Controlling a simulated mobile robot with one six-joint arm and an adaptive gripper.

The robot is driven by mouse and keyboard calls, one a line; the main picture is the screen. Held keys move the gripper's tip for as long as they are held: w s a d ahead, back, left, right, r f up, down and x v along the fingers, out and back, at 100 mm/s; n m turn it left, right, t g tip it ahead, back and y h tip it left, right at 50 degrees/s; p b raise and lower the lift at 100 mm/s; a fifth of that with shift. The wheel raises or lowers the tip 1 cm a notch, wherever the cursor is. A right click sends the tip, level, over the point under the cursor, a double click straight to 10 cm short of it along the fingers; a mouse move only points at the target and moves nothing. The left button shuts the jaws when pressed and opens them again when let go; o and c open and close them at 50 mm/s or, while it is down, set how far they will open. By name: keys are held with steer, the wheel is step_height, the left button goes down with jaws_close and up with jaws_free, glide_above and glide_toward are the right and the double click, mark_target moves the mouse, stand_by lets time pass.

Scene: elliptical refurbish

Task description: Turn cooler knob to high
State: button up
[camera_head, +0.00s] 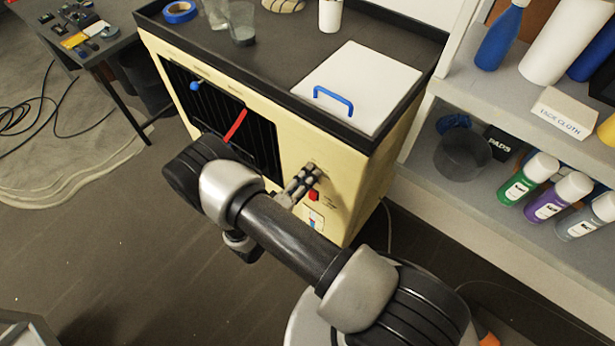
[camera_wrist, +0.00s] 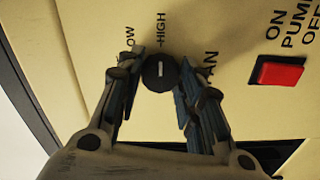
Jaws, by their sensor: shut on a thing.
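The cooler (camera_head: 345,165) is a cream box with a black grille on one side. Its round black knob (camera_wrist: 160,73) shows in the wrist view, with a short white mark that lines up roughly with the word HIGH above it. LOW is to the left and FAN to the right, both partly covered by the fingers. My gripper (camera_wrist: 158,58) is shut on the knob, one finger on each side. In the head view my gripper (camera_head: 303,180) is against the cooler panel, and the knob is hidden there.
A red pump switch (camera_wrist: 277,73) sits right of the knob and also shows in the head view (camera_head: 313,195). A blue-handled white lid (camera_head: 365,85) is on top. Shelves with bottles (camera_head: 530,178) stand at right. Open floor (camera_head: 130,250) lies at left.

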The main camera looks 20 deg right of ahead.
steer(key=o, duration=1.1)
steer(key=shift+c, duration=0.2)
steer(key=v, duration=1.2)
